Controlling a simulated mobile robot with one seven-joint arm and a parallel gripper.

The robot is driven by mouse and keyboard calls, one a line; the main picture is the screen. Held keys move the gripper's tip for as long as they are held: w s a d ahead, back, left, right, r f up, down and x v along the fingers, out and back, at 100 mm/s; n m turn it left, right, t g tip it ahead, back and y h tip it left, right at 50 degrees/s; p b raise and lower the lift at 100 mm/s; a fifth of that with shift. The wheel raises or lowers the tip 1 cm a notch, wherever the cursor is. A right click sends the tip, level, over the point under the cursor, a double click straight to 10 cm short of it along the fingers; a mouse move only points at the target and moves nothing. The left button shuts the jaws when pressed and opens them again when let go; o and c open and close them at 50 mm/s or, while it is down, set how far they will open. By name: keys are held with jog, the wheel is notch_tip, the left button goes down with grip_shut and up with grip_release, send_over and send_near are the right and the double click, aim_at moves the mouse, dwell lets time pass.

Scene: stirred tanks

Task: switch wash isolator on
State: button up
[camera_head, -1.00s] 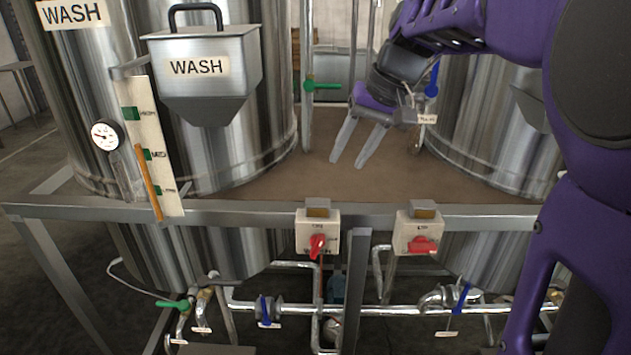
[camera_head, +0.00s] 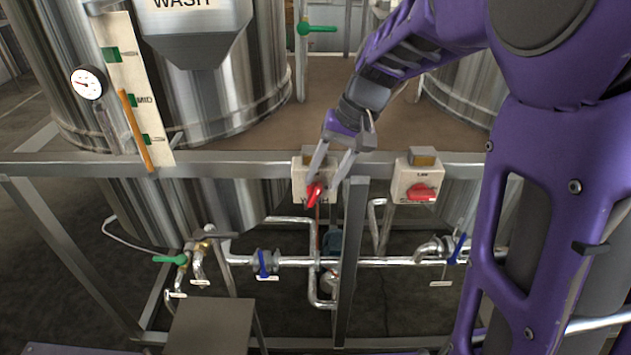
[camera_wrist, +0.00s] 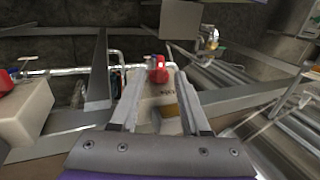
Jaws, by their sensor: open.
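The wash isolator (camera_head: 300,180) is a pale box with a red rotary handle (camera_head: 314,194) on its front, fixed to the steel frame rail below the wash tank. Its label is partly covered by my gripper. The red handle is tilted, near upright. My gripper (camera_head: 322,180) is open, pointing down at the box front, with its fingers near the red handle. In the wrist view the isolator box (camera_wrist: 160,118) and red handle (camera_wrist: 158,72) show between the open fingers (camera_wrist: 160,95). I cannot tell whether a finger touches the handle.
A second isolator (camera_head: 415,178) with its red handle lying sideways is to the right on the same rail. A frame post (camera_head: 350,260) stands just below right. Pipes with blue-handled valves (camera_head: 263,262) run underneath. The wash tank (camera_head: 220,100) rises behind left.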

aim_at(320, 185)
jog(key=shift+x, duration=2.3)
jog(key=shift+c, duration=0.2)
grip_shut()
